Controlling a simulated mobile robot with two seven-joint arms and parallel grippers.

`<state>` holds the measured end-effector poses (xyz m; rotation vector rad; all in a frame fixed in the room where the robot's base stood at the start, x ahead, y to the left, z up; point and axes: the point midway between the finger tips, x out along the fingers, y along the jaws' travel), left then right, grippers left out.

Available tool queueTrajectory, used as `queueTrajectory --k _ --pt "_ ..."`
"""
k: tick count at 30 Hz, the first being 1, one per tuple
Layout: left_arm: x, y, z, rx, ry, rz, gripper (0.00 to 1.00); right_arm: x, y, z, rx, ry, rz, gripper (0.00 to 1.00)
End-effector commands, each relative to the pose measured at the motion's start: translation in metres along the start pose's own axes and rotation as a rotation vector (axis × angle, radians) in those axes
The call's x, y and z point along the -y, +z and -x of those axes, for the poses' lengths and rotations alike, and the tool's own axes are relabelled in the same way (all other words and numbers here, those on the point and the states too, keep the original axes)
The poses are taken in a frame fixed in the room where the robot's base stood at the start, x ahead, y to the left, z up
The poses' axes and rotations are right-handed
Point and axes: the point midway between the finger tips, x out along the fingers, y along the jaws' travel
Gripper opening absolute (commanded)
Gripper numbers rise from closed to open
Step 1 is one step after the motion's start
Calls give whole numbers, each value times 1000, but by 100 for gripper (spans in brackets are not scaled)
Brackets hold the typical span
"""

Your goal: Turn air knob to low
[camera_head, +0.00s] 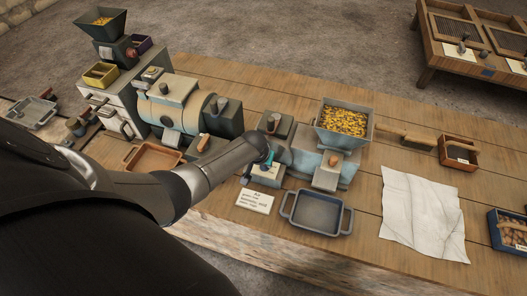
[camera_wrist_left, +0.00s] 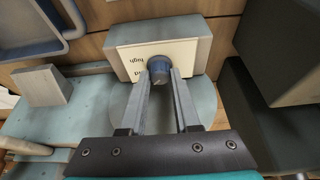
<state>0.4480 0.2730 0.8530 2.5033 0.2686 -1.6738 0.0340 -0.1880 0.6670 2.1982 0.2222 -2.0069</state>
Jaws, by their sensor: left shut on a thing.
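The air knob (camera_wrist_left: 160,69) is a small dark blue-grey knob on the cream label panel (camera_wrist_left: 184,52) of a grey-green box. The word "high" is readable on the panel, upside down in the left wrist view. My left gripper (camera_wrist_left: 161,84) is shut on the knob, one finger on each side of it. In the head view my left arm reaches in from the left, and its gripper (camera_head: 267,160) is at the box beside the hopper machine. The knob cannot be made out there. The low mark cannot be made out. My right gripper is not in view.
A hopper of yellow grain (camera_head: 343,121) tops the machine at right. A blue-grey tray (camera_head: 318,232) and a written card (camera_head: 254,202) lie in front. A white cloth (camera_head: 422,214) and a brush (camera_head: 405,137) lie further right. A blue-grey roaster drum (camera_head: 172,106) stands left.

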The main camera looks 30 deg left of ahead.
Motion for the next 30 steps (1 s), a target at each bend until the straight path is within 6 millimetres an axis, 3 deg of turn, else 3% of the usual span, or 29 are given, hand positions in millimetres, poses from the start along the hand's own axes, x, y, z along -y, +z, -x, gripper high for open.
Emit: queueTrajectory --k 9,21,30 --pt "-5 -1 0 2 -111 280 0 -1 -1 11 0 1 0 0" --pt "-5 -2 -2 0 -240 587 0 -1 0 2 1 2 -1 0" --pt "-5 -2 -2 -1 -296 720 0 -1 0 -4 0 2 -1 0"
